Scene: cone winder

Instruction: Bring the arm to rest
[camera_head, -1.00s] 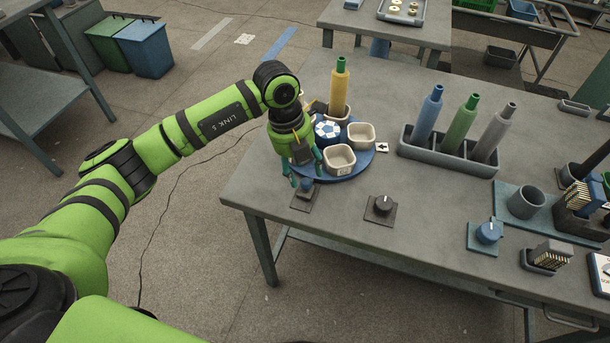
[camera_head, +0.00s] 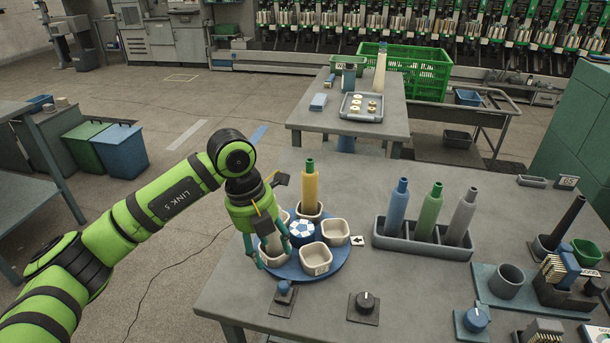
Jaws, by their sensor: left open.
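My left gripper (camera_head: 272,258) points down at the left side of the blue round turntable (camera_head: 335,267). Its teal fingers are apart, on either side of a pale cup (camera_head: 272,255) in the picture; I cannot tell whether they touch it. The turntable also bears a yellow bobbin (camera_head: 310,188) standing upright in a cup, a blue-and-white hub (camera_head: 301,233) and more pale cups (camera_head: 316,259). A small blue knob (camera_head: 284,288) on a dark plate is just in front of the gripper. My right gripper is not in view.
A grey rack (camera_head: 440,250) holds blue, green and grey bobbins upright. A black dial (camera_head: 364,302) and a blue dial (camera_head: 475,320) sit near the front. Behind stands a smaller table (camera_head: 310,117) with a tray (camera_head: 345,108). Open floor lies left of the bench.

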